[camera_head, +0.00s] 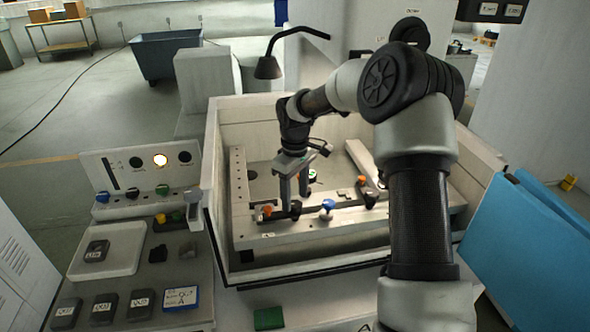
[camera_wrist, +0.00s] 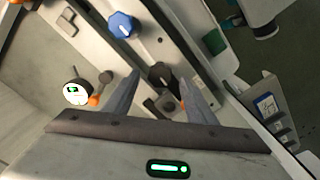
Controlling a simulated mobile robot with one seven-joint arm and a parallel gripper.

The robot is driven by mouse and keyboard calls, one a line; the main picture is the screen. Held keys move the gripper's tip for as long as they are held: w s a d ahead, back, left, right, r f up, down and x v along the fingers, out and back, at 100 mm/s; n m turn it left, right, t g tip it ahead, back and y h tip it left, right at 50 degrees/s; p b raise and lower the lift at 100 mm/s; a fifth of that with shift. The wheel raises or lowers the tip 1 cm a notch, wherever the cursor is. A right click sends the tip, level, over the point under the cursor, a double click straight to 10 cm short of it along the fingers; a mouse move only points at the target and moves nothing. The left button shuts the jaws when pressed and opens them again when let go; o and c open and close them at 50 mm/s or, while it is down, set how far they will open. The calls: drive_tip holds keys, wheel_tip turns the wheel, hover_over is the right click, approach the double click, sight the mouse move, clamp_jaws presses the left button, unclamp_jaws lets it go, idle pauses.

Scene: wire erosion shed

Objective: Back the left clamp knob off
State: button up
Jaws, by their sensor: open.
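The left clamp knob (camera_head: 295,208) is a small dark knob on the left clamp at the front rail of the work tank. In the wrist view the dark knob (camera_wrist: 160,73) shows between and just beyond my fingertips, with a grey clamp block beside it. My gripper (camera_head: 293,197) points down over the left clamp, fingers spread. In the wrist view my gripper (camera_wrist: 163,80) has a clear gap between its fingers and holds nothing. Contact with the knob cannot be told.
A blue knob (camera_head: 328,205) stands to the right on the rail; it also shows in the wrist view (camera_wrist: 122,24). An orange knob (camera_head: 267,210) sits to the left. A round dial (camera_wrist: 75,92) is near my left finger. Tank walls (camera_head: 355,258) surround the rail.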

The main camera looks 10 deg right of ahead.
sight(295, 204)
wheel_tip(295, 204, up, 16)
drive_tip(key=shift+b, duration=0.3)
drive_tip(key=s+a+r+m+t+h, duration=0.15)
drive_tip(key=s+r, duration=0.25)
drive_tip(key=s, duration=0.4)
drive_tip(key=s+d+r+m+t, duration=0.1)
drive_tip(key=s+r+m, duration=0.1)
drive_tip(key=s+r, duration=0.5)
drive_tip(key=s+f+m+t, duration=0.1)
drive_tip(key=s+f+m, duration=0.1)
drive_tip(key=s, duration=0.6)
drive_tip(key=s+f+m+t+y, duration=0.1)
drive_tip(key=s+f, duration=0.3)
drive_tip(key=s, duration=0.5)
drive_tip(key=shift+s+d+m+t, duration=0.15)
drive_tip(key=shift+d+m+t, duration=0.15)
drive_tip(key=shift+m+t, duration=0.4)
